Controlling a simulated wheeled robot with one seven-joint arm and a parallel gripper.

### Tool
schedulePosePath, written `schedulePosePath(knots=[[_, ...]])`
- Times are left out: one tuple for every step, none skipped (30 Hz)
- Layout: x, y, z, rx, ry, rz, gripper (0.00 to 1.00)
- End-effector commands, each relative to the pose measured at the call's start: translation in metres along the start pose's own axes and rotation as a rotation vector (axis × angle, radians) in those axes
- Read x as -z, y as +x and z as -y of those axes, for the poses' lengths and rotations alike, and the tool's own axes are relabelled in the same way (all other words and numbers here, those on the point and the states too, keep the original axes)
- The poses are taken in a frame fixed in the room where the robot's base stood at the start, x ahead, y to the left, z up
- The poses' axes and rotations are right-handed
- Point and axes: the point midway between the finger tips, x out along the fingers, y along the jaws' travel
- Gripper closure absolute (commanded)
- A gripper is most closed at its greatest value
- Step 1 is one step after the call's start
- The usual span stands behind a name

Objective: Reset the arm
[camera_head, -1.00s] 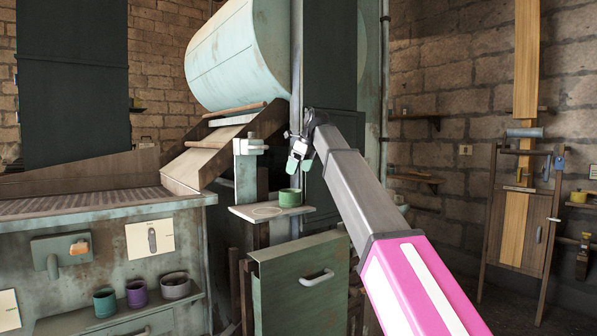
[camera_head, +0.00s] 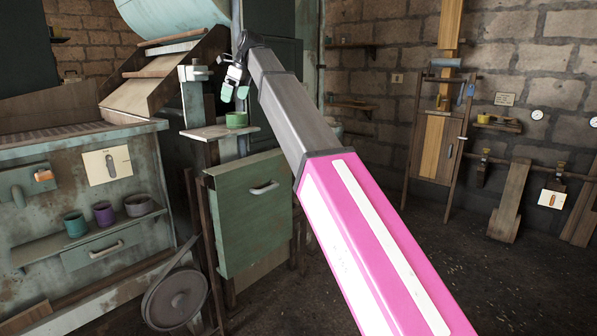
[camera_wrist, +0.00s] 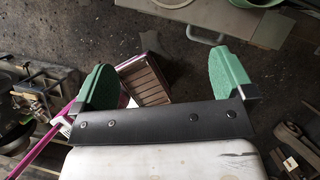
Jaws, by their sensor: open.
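My gripper (camera_head: 236,90) is at the end of my outstretched arm, above a small shelf (camera_head: 205,132) beside the machine. A green cup (camera_head: 236,120) stands on that shelf just below the fingers, apart from them. In the wrist view my gripper (camera_wrist: 163,78) has its two green fingers wide apart, with nothing held between them. The floor and part of my own base show far below. A green rounded edge at the top right of the wrist view is cut off by the frame.
A green cabinet (camera_head: 250,215) with a handle stands under the shelf. At left, a teal cup (camera_head: 76,224), a purple cup (camera_head: 103,213) and a grey bowl (camera_head: 139,204) sit on a ledge. A wheel (camera_head: 176,300) is low in front. The floor at right is largely clear.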

Motion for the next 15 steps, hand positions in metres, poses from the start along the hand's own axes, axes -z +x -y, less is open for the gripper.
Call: schedulePosePath(knots=[[0.0, 0.0, 0.0, 0.0, 0.0, 0.0, 0.0], [0.004, 0.005, 0.002, 0.001, -0.007, -0.003, 0.0], [0.008, 0.009, 0.003, 0.002, -0.016, -0.004, 0.0], [0.01, 0.012, 0.004, 0.002, -0.023, -0.006, 0.0], [0.013, 0.015, 0.005, 0.003, -0.03, -0.007, 0.0], [0.016, 0.018, 0.007, 0.004, -0.039, -0.009, 0.0], [0.019, 0.022, 0.008, 0.004, -0.047, -0.011, 0.0], [0.022, 0.025, 0.009, 0.005, -0.056, -0.013, 0.0], [0.026, 0.029, 0.011, 0.006, -0.066, -0.015, 0.0], [0.029, 0.032, 0.012, 0.007, -0.075, -0.017, 0.0], [0.034, 0.036, 0.013, 0.007, -0.085, -0.019, 0.0], [0.039, 0.042, 0.016, 0.008, -0.099, -0.022, 0.0], [0.043, 0.046, 0.017, 0.009, -0.108, -0.024, 0.0], [0.048, 0.051, 0.019, 0.01, -0.122, -0.027, 0.0], [0.054, 0.058, 0.021, 0.011, -0.139, -0.03, 0.0]])
